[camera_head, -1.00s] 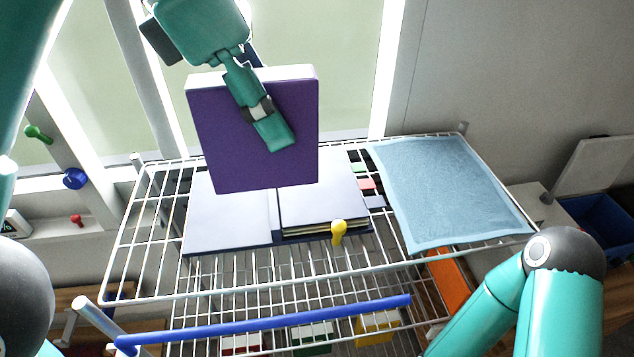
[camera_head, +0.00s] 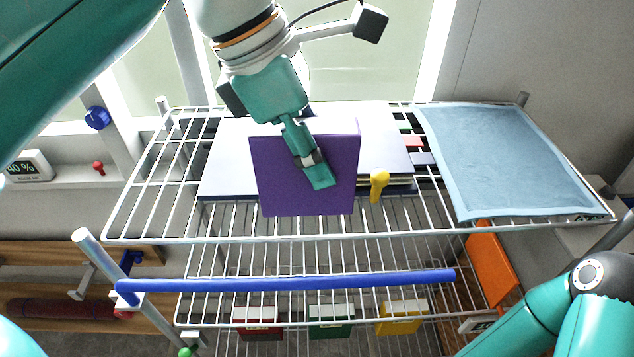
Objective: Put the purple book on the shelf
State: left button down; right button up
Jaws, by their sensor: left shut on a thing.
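The purple book (camera_head: 290,182) is upright in the head view, its broad cover facing me, over the front part of the wire shelf (camera_head: 150,205). My left gripper (camera_head: 318,170) is shut on the purple book from above, with one finger across its front cover. The far finger is hidden behind the book. I cannot tell whether the book's lower edge touches the wires. My right arm shows at the lower right, but its gripper is out of view.
A pale open book or binder (camera_head: 228,165) lies behind the purple book. A blue cloth (camera_head: 505,160) covers the shelf's right side. A yellow knob-like object (camera_head: 378,185) is close by on the right. A blue bar (camera_head: 290,283) crosses in front. The shelf's left wires are bare.

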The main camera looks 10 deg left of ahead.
pick_arm(q)
jog(key=shift+f+b, duration=0.45)
jog(key=shift+f, duration=1.25)
jog(key=c, duration=0.7)
grip_release()
jog(key=shift+f, duration=0.1)
